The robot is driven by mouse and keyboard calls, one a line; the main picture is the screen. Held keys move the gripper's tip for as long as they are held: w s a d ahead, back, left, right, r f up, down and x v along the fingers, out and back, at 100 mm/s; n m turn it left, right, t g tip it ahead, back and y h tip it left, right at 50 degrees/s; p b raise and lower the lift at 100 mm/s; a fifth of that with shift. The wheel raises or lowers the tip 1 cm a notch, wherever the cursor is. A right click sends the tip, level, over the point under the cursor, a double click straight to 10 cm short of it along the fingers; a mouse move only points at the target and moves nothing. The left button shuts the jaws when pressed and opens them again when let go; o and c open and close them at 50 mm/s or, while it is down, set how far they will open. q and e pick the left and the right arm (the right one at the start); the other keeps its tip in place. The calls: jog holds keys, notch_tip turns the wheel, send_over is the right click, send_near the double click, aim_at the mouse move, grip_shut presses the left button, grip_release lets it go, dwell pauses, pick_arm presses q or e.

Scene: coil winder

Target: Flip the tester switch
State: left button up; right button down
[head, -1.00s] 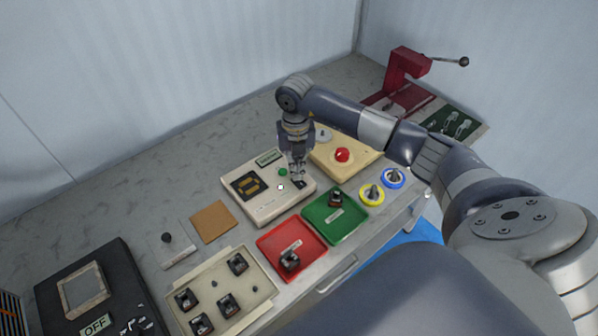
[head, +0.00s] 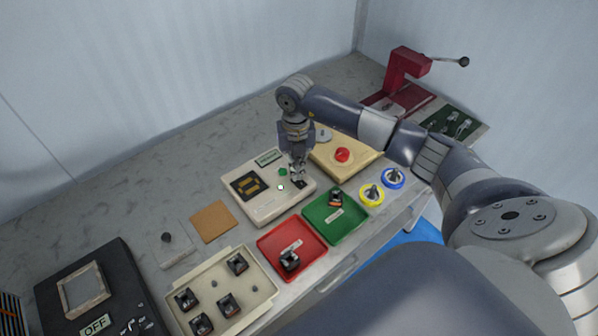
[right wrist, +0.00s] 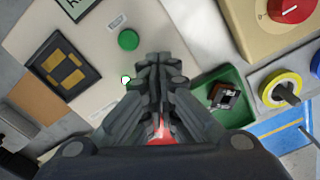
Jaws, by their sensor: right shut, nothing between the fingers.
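The tester (head: 262,205) is a cream box with a small display (head: 268,157), a dark pad with gold contacts (head: 246,185), a green button (head: 283,171) and a small lamp (head: 280,187) that shows pale green. My right gripper (head: 298,180) points down over the tester's right part, shut and empty. A dark patch shows at its fingertips, probably the switch, mostly hidden by the fingers. In the right wrist view the shut fingers (right wrist: 160,68) hide that spot; the green button (right wrist: 128,40) and lamp (right wrist: 126,80) are beside them. Contact with the switch cannot be told. My left gripper is not in view.
A green tray (head: 322,232) with one dark part and a red tray (head: 272,245) with another lie in front. A beige box with a red knob (head: 343,155) stands right of the gripper. A cream tray (head: 258,297) of parts is at lower left.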

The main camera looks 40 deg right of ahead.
jog(key=shift+s+f+b, duration=0.1)
jog(key=shift+f+b, duration=0.75)
jog(key=shift+f, duration=0.3)
dwell(0.4)
jog(key=shift+r, duration=0.1)
jog(key=shift+r+p, duration=0.8)
jog(key=shift+r, duration=0.05)
jog(key=shift+r+p, duration=1.7)
jog(key=shift+r, duration=0.95)
jog(key=shift+f, duration=0.1)
